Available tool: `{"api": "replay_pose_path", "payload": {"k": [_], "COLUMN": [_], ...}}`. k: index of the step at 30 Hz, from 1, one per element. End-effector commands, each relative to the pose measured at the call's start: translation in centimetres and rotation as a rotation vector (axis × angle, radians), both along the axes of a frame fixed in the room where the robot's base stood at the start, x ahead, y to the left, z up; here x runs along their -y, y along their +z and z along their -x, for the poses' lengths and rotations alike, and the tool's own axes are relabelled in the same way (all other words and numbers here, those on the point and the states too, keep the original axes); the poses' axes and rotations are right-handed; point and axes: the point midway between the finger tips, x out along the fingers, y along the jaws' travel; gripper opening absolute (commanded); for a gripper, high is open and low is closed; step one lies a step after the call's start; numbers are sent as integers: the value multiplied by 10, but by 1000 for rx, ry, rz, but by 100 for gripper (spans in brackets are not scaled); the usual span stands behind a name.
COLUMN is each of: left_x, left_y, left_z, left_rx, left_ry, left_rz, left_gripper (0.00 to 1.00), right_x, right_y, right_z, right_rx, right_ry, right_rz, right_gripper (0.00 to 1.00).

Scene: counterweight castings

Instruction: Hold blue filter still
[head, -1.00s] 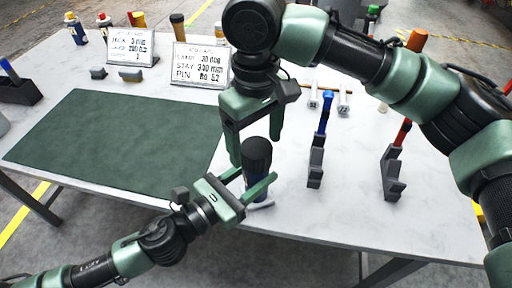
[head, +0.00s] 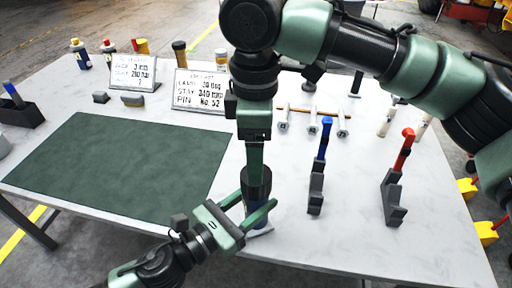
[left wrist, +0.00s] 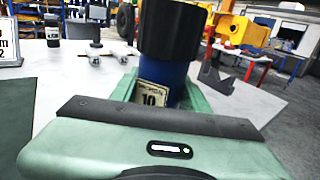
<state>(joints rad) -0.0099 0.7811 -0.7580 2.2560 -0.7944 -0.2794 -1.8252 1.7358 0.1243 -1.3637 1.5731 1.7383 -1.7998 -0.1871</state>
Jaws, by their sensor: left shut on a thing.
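The blue filter (head: 258,188) stands upright near the table's front edge, with a black upper part and a blue lower body. In the left wrist view the filter (left wrist: 172,82) stands between the green fingers, with a pale printed label on its blue side. My left gripper (head: 250,208) is shut on its lower body from the front left. My right gripper (head: 256,160) points straight down at the filter's black top. It is seen edge-on, so its finger gap is hidden and contact with the top cannot be told.
A dark green mat (head: 125,160) covers the table's left part. Two printed signs (head: 200,90) stand behind it. Right of the filter are a blue-handled tool (head: 325,140) and a red-handled tool (head: 403,150) in dark holders. Bare white tabletop lies between these holders.

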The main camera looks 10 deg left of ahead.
Motion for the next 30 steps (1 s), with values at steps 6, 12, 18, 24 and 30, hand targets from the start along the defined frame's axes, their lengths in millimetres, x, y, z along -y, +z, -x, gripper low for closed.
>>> {"api": "replay_pose_path", "payload": {"k": [6, 12, 18, 24, 30], "left_x": [0, 0, 0, 0, 0], "left_y": [2, 2, 2, 2, 2], "left_z": [0, 0, 0, 0, 0], "left_rx": [4, 4, 4, 4, 4], "left_ry": [-1, -1, -1, -1, -1], "left_rz": [2, 2, 2, 2, 2], "left_gripper": [0, 0, 0, 0, 0], "right_x": [0, 0, 0, 1, 1], "right_y": [7, 7, 6, -12, -44], "right_z": [0, 0, 0, 0, 1], "right_rx": [-1, -2, -2, -2, -3], "right_ry": [191, 217, 215, 214, 214], "right_rz": [-2, -2, -2, 0, 0], "right_gripper": [74, 74, 74, 74, 74]}}
